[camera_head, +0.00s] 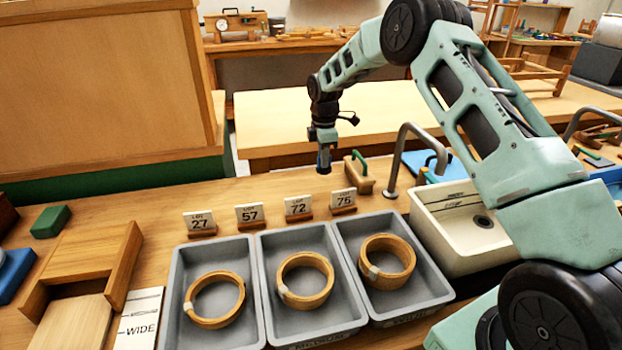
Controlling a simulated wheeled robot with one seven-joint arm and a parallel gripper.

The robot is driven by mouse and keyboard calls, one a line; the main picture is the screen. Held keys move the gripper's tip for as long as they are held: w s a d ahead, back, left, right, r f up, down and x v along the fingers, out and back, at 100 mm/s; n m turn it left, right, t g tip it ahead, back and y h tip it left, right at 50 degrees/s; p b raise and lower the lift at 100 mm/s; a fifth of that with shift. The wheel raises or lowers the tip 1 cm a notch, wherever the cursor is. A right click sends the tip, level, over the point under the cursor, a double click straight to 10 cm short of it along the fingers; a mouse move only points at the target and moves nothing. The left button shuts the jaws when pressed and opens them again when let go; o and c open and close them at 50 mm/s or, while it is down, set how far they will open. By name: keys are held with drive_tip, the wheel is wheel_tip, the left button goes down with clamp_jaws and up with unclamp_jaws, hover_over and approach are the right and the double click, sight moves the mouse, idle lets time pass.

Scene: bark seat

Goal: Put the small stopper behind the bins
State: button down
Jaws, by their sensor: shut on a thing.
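My gripper (323,150) hangs pointing down above the wooden bench, behind the row of bins and the lot cards. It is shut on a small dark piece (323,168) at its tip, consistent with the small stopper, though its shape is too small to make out. The piece's lower end is near the bench top; I cannot tell whether it touches. Three grey bins stand in a row at the front: the left bin (174,318), the middle bin (262,262) and the right bin (345,228). Each holds a wooden ring.
Lot cards 27 (200,222), 57 (249,214), 72 (298,206) and 75 (343,199) stand behind the bins. A green-handled wooden block (360,178) is right of my gripper, then a tap (394,170) and white sink (440,232).

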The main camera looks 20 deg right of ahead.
sight(323, 172)
drive_tip(key=shift+f, duration=2.5)
drive_tip(key=shift+f, duration=0.1)
drive_tip(key=c, duration=1.4)
unclamp_jaws()
